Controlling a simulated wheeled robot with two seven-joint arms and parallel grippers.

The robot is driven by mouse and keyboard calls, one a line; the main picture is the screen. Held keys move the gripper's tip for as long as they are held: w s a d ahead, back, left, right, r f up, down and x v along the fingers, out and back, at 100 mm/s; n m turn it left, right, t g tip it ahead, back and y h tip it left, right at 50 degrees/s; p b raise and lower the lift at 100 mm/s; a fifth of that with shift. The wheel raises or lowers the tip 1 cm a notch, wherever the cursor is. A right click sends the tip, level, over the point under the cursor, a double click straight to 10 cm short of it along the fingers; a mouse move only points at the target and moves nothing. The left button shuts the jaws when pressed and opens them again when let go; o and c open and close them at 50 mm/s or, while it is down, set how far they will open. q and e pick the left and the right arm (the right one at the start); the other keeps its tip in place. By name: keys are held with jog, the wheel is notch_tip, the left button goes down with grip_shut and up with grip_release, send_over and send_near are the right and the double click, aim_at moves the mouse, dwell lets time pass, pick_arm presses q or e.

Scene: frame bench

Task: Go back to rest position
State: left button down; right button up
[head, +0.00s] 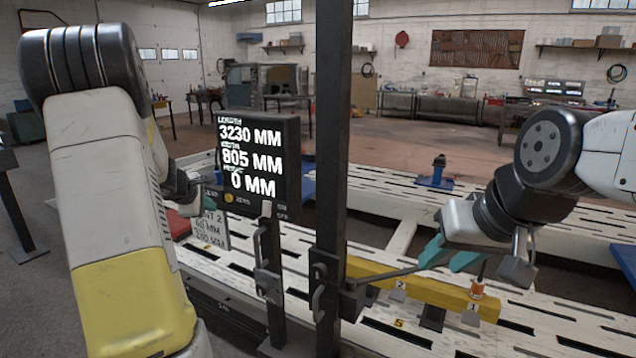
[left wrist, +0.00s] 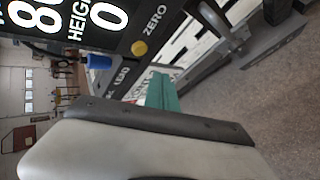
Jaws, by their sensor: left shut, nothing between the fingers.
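My left arm fills the left of the head view. Its gripper (head: 205,205) is low beside the display's left edge, partly hidden. In the left wrist view the teal fingertips (left wrist: 162,92) are together and empty, in front of a white sign below the display. My right gripper (head: 450,257) is over the frame bench at right, its two teal fingers apart. A thin dark rod (head: 385,276) runs from the black post (head: 331,150) toward these fingers; whether they touch it I cannot tell.
The display (head: 258,160) reads length 3230, width 805, height 0 mm; it also shows in the left wrist view (left wrist: 120,45). Open floor lies behind.

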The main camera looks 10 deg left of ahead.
pick_arm(q)
jog(key=s+d+r+m+g+h, duration=0.1)
jog(key=s+d+r+m, duration=0.35)
jog(key=d, duration=0.35)
jog(key=s+d+r+m+h, duration=0.25)
jog(key=s+d+r, duration=0.2)
jog(key=d, duration=0.25)
jog(key=s+d+r+m+g+h, duration=0.1)
jog(key=s+d+r+m, duration=0.3)
jog(key=d, duration=0.4)
jog(key=s+d+f+m+y, duration=0.1)
jog(key=s+m, duration=0.3)
jog(key=s, duration=0.6)
jog(key=s+d+f+m+g+y, duration=0.1)
jog(key=s+m, duration=0.4)
jog(key=s, duration=0.5)
jog(key=shift+d+f+g+y, duration=0.3)
jog(key=shift+d+f+y, duration=0.05)
jog(key=shift+d, duration=0.45)
